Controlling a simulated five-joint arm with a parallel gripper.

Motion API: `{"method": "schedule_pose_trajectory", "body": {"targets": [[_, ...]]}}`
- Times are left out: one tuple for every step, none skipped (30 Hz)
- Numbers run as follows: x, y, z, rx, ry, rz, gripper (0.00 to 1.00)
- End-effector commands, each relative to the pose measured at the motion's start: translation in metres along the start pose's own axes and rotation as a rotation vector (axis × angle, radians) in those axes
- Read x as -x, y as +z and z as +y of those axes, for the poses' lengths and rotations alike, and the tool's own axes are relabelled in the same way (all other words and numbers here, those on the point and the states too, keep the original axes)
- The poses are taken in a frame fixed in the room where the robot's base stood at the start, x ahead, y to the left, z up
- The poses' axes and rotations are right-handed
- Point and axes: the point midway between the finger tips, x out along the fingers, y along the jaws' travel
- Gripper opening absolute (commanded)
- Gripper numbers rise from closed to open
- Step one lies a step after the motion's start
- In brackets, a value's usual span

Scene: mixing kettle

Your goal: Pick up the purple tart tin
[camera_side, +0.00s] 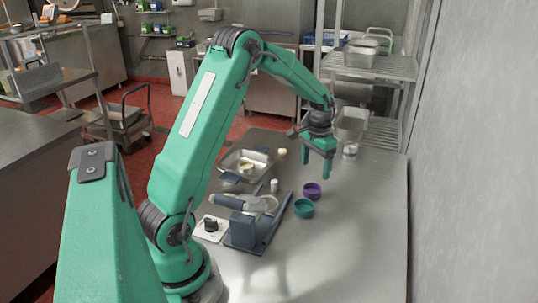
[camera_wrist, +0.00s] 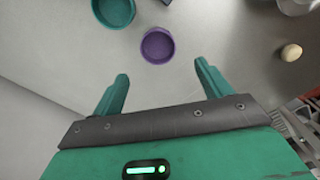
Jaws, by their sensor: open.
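The purple tart tin (camera_side: 312,191) stands on the steel table, just behind and to the right of a teal tin (camera_side: 303,208). In the wrist view the purple tin (camera_wrist: 157,46) is a small round open cup, seen from above, a little beyond the fingertips and between their lines. The teal tin (camera_wrist: 114,12) is at its upper left, cut by the frame edge. My gripper (camera_side: 318,170) is open and empty, fingers pointing down, above the table and behind the purple tin in the side view. Its two fingers (camera_wrist: 161,68) are spread wide in the wrist view.
A metal tray (camera_side: 246,165) with a round item inside stands left of the tins. A dark stand with a grey mixer-like body (camera_side: 242,230) is close to the teal tin. A pale round object (camera_wrist: 291,52) lies at right. The table's right side is clear.

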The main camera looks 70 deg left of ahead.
Motion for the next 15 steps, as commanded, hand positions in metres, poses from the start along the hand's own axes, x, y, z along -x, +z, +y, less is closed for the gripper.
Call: {"method": "schedule_pose_trajectory", "body": {"targets": [[0.000,-0.001,0.004,-0.018,0.000,0.000,0.77],[0.000,-0.001,0.006,-0.024,0.000,0.000,0.77],[0.000,-0.001,0.006,-0.030,0.000,0.000,0.77],[0.000,-0.001,0.007,-0.032,0.000,0.000,0.77],[0.000,-0.002,0.007,-0.032,0.000,0.000,0.77],[0.000,-0.001,0.007,-0.031,0.000,0.000,0.77],[-0.001,-0.001,0.006,-0.031,0.000,0.000,0.77],[-0.002,-0.001,0.006,-0.030,0.000,0.000,0.77],[-0.004,-0.001,0.006,-0.030,0.000,-0.001,0.77],[-0.006,-0.001,0.006,-0.030,0.000,-0.001,0.77],[-0.008,-0.001,0.006,-0.029,0.000,-0.001,0.77],[-0.012,-0.001,0.006,-0.029,0.000,-0.001,0.77],[-0.014,-0.001,0.006,-0.029,0.000,-0.001,0.77],[-0.017,-0.001,0.006,-0.028,0.000,-0.002,0.77],[-0.020,-0.001,0.006,-0.028,0.000,-0.002,0.77]]}}
